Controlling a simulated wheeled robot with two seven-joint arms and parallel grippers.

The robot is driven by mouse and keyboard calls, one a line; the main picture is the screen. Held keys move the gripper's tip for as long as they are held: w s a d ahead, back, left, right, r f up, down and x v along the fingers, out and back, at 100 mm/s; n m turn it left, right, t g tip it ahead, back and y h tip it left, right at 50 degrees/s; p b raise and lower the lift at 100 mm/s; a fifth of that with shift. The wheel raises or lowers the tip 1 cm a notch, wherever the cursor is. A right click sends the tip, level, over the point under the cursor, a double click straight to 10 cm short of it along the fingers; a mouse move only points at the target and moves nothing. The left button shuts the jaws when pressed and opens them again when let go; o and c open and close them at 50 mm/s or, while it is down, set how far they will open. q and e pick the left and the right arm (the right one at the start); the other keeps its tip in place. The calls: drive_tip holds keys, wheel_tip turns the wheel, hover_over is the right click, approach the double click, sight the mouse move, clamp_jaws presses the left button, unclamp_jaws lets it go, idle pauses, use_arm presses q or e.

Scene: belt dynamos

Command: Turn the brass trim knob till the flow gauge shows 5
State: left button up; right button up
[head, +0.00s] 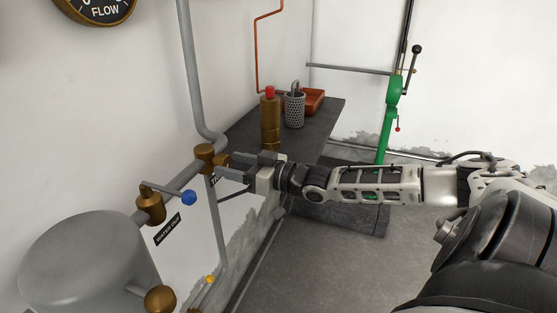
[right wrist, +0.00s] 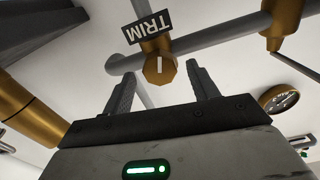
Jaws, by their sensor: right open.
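The brass trim knob (right wrist: 160,69) is many-sided with a pale mark on its face, below a black TRIM label (right wrist: 149,27) in the right wrist view. In the head view the knob (head: 221,160) sticks out from a brass fitting on the pipe. My right gripper (right wrist: 161,72) is open. Its fingers are either side of the knob, with a visible gap on each side; I cannot tell how deep it sits between them. The gripper is also at the knob in the head view (head: 233,170). The flow gauge (head: 97,10) is cut off by the top edge; its needle is hidden.
A grey tank (head: 82,262) and a blue-handled valve (head: 188,198) stand left of the gripper. A dark bench (head: 318,125) behind holds a brass cylinder (head: 270,122), a perforated cup (head: 294,108) and a red tray (head: 314,100). A brass-rimmed dial (right wrist: 280,98) is too small to read.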

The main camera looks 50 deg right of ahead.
use_arm(q)
drive_tip(key=r+p, duration=0.1)
drive_tip(key=p, duration=0.1)
drive_tip(key=r+p, duration=0.1)
drive_tip(key=p, duration=0.2)
drive_tip(key=shift+s+a+r, duration=0.1)
drive_tip(key=shift+a, duration=0.3)
use_arm(e)
drive_tip(key=v, duration=1.2)
drive_tip(key=shift+s, duration=0.35)
